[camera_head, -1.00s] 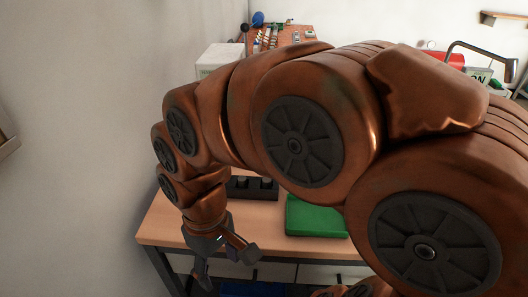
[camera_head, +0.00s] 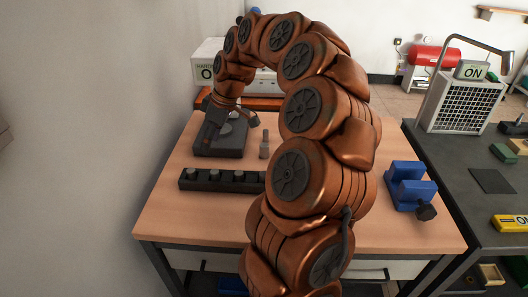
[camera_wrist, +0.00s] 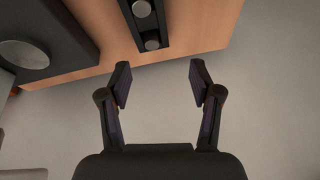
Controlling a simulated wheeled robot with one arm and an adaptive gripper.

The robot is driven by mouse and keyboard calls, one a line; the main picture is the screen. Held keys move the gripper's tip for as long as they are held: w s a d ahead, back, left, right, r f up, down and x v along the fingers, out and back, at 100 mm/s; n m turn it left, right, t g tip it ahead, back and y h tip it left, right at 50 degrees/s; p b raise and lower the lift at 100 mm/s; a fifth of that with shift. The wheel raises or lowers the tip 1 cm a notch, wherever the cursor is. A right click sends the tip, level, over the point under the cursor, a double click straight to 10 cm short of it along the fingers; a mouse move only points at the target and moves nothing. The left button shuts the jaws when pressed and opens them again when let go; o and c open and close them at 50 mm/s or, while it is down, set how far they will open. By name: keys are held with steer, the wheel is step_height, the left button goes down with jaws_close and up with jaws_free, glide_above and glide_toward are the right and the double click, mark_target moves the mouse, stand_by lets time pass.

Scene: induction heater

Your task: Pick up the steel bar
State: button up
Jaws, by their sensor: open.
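A black rack (camera_head: 222,180) lies on the wooden table, with several short grey metal cylinder ends standing up from it. These may be steel bars; I cannot tell which one is meant. In the wrist view the rack (camera_wrist: 147,22) is at the top, with two grey round ends, beyond my fingertips. My gripper (camera_wrist: 160,72) is open and empty, its fingers apart over pale floor or wall.
The dark block (camera_head: 222,146) with a grey disc stands behind the rack. A blue vise-like object (camera_head: 410,186) sits at the table's right. A grey bench with a grilled unit (camera_head: 462,103) stands further right. A wall is close on the left. My arm hides the table's middle.

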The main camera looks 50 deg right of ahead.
steer(key=d+f+t, duration=0.1)
steer(key=d+f, duration=0.3)
steer(key=d, duration=0.9)
steer(key=h, duration=0.1)
glide_above(266, 145)
steer(key=s, duration=0.2)
steer(key=shift+m, duration=0.4)
steer(key=f, duration=0.2)
steer(key=d+f, duration=0.1)
steer(key=f, duration=0.1)
steer(key=shift+f, duration=0.2)
steer(key=shift+p+x, duration=1.4)
steer(key=shift+x, duration=2.45)
jaws_close()
